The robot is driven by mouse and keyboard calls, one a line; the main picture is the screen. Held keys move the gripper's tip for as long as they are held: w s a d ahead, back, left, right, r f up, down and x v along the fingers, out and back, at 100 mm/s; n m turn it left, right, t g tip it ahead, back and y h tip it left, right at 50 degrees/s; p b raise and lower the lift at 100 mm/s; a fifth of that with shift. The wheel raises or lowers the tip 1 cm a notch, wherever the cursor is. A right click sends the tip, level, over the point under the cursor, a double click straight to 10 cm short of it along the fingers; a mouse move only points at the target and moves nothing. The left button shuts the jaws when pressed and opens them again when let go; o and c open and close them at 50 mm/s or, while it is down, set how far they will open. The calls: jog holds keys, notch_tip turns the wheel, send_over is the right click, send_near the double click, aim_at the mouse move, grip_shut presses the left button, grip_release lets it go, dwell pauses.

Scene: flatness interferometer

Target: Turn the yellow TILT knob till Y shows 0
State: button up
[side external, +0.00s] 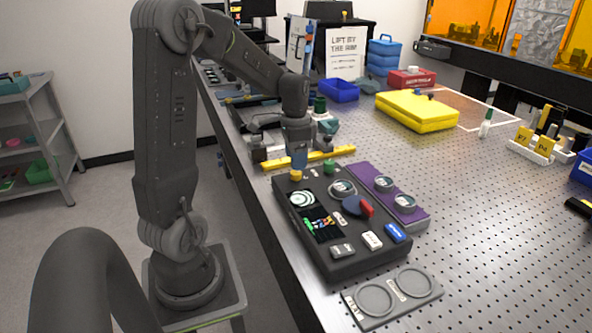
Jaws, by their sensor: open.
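The dark instrument box (362,263) sits on the perforated metal table near the middle of the side external view. A small yellow knob (296,176) stands at its far left corner, and I take it as the TILT knob. A green knob (329,166) stands to its right. My gripper (298,164) points down right above the yellow knob, its jaws open. I cannot tell whether the fingers are around the knob or just above it. A small dark screen (322,224) with coloured marks is on the box top; its Y reading is too small to read.
A round fringe window (302,199) and a red-and-blue knob (360,206) are on the box. A purple tray (415,216) with round pieces lies right of it. A grey two-ring holder (358,312) lies in front. A yellow bar (335,154) lies close behind my gripper.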

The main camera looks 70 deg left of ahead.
aim_at(296, 172)
jog(key=shift+d+f, duration=0.1)
jog(key=shift+f, duration=2.05)
jog(key=c, duration=0.9)
